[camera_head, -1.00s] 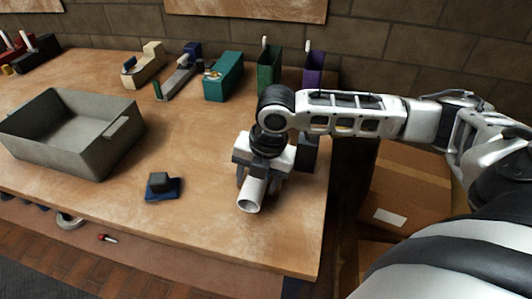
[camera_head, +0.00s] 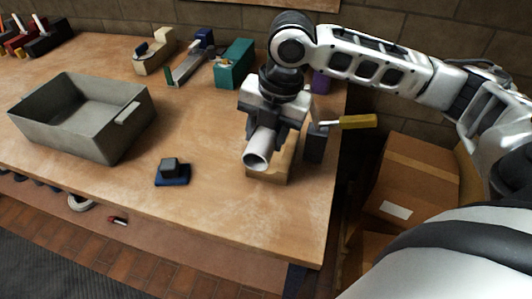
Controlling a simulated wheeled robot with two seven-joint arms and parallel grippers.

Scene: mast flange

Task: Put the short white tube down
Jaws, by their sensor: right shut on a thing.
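The short white tube (camera_head: 258,155) is in the jaws of my right gripper (camera_head: 272,128), near the right end of the workbench. My right gripper is shut on it from above, and the tube's open end points toward the front. The tube appears to be above a tan block (camera_head: 278,170); I cannot tell whether they touch. The gripper hides the tube's rear part. My left gripper is not in view.
A dark block (camera_head: 315,145) and a yellow-handled tool (camera_head: 357,122) are just right of the gripper. A grey bin (camera_head: 120,140) stands at left, with a small dark block on a blue base (camera_head: 172,173) right of it. The front bench surface is clear.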

